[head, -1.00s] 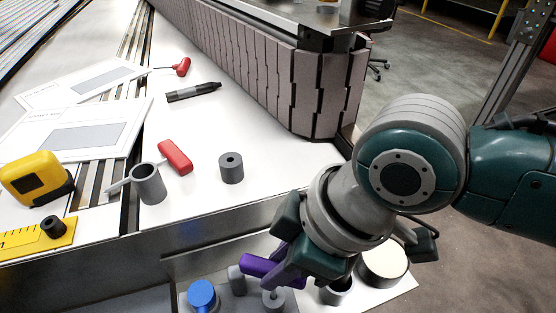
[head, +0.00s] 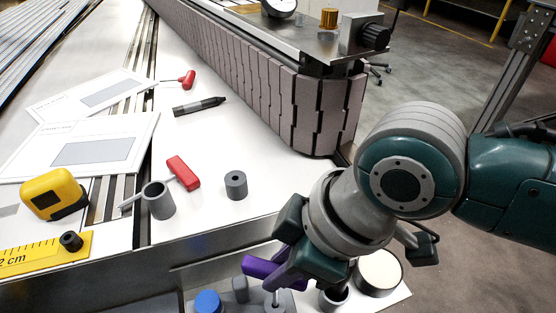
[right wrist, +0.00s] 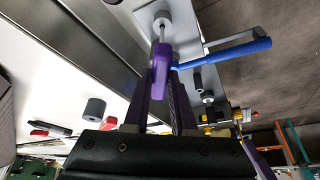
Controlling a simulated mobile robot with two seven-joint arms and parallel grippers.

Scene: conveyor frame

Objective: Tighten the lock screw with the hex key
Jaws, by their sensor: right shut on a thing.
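The hex key has a purple handle (head: 262,269) and a thin metal shaft. My right gripper (head: 284,258) is shut on that handle, low in the head view. In the right wrist view the purple handle (right wrist: 162,70) sits between my fingers, and its shaft runs to a grey cylindrical post (right wrist: 162,22). The tip meets the post's end; how deep it sits, and the lock screw itself, I cannot make out. A blue lever (right wrist: 235,52) passes close beside the handle. My left gripper is not in view.
Two red-handled keys (head: 183,173) (head: 187,80), a grey cup (head: 159,201), a grey cylinder (head: 236,185), a black marker (head: 199,106) and a yellow tape measure (head: 53,194) lie on the white table. A blue cap (head: 208,302) and a cream-topped round part (head: 380,272) are near my right gripper.

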